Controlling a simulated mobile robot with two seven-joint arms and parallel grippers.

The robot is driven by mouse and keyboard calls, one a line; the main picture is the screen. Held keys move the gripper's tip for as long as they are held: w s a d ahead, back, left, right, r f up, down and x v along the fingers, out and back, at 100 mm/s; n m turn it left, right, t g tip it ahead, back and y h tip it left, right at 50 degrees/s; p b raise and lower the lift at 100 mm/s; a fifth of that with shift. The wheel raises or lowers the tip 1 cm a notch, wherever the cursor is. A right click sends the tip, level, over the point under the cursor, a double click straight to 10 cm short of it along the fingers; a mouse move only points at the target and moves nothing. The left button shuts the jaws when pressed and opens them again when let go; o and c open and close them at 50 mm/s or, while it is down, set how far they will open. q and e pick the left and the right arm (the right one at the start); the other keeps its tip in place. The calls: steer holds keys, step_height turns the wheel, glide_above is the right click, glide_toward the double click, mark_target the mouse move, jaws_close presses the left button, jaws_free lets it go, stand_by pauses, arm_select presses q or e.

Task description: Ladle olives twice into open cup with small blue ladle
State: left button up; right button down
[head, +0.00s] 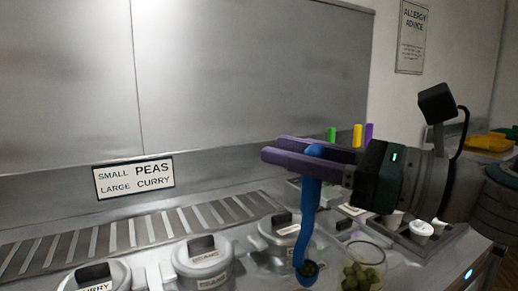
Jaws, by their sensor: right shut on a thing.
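My right gripper (277,148), with purple fingers, is shut on the blue ladle (309,205) near the top of its handle. The ladle hangs upright with its bowl (307,272) low in the picture. Something dark, olive-like, shows in the bowl. Just right of the bowl stands a clear open cup (378,258) with several green olives (358,275) in it. Its bottom is cut off by the picture's lower edge. The ladle bowl is beside the cup, not over it. My left gripper is not in view.
Lidded metal pots, one at the left (118,275), one in the middle (202,256) and one behind the ladle (268,229), line the counter. Small white cups (421,232) sit in a tray at right. A slatted ledge (150,226) runs behind.

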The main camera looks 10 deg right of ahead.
steer(key=s+a+f+n+g+y+b, duration=0.2)
steer(key=s+f+n+b, duration=0.6)
steer(key=b, duration=0.9)
steer(key=s+a+f+n+g+y+b, duration=0.2)
steer(key=s+f+n+b, duration=0.6)
steer(key=b, duration=0.8)
steer(key=shift+s+a+f+n+y+b, duration=0.2)
steer(key=shift+s+a+n+y+b, duration=0.2)
steer(key=shift+a+n+y, duration=0.95)
steer(key=shift+d, duration=0.3)
